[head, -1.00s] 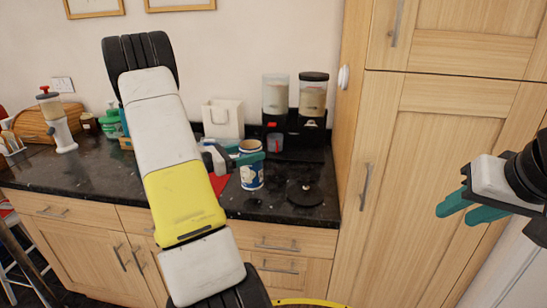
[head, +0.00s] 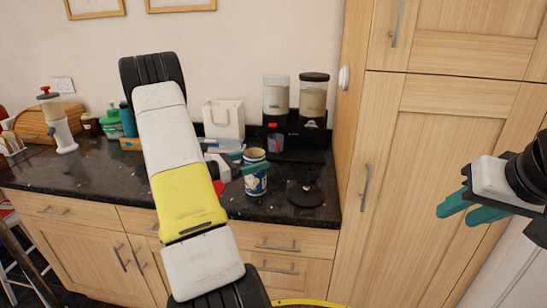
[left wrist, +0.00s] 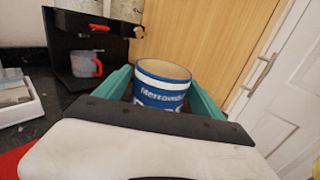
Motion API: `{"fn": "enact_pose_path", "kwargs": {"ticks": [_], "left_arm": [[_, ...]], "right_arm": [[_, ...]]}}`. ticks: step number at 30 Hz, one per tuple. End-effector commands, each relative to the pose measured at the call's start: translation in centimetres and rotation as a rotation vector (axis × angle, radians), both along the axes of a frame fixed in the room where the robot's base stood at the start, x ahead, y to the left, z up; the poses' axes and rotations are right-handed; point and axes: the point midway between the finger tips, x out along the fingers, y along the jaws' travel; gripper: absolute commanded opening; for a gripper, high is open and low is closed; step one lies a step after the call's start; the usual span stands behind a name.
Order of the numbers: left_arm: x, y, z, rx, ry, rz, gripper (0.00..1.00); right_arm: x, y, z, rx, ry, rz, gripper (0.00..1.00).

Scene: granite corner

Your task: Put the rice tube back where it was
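The dispenser at the back of the counter holds two clear tubes. The left tube (head: 276,97) shows no dark lid and the right tube (head: 313,97) has a black lid; I cannot tell which holds rice. A round black lid (head: 306,194) lies on the counter in front. My left gripper (head: 256,166) has its teal fingers on both sides of a blue and white labelled tub (head: 255,183), close against it. The open tub also shows in the left wrist view (left wrist: 161,88). Whether its base touches the counter is unclear. My right gripper (head: 474,210) is empty, its fingers apart, before the cupboard.
The black dispenser base (head: 298,137) has a red-handled clear cup (head: 275,140) by it. A white bag (head: 223,119) and small items stand left of it. A tall wooden cupboard (head: 430,190) closes off the right. The counter (head: 85,177) is clear at front left.

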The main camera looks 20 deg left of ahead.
Motion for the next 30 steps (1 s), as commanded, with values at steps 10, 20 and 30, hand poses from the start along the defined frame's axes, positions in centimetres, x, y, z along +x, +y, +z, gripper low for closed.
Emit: {"fn": "enact_pose_path", "kwargs": {"ticks": [10,20,30], "left_arm": [[0.0,0.0,0.1,0.001,-0.001,0.0,0.86],[-3.6,3.1,0.2,0.001,0.002,0.006,0.86],[-8.5,6.9,0.2,0.001,0.0,0.001,0.86]], "right_arm": [[0.0,0.0,0.0,0.0,0.0,0.0,0.36],[0.0,0.0,0.0,0.0,0.0,0.0,0.36],[0.0,0.0,0.0,0.0,0.0,0.0,0.36]]}}
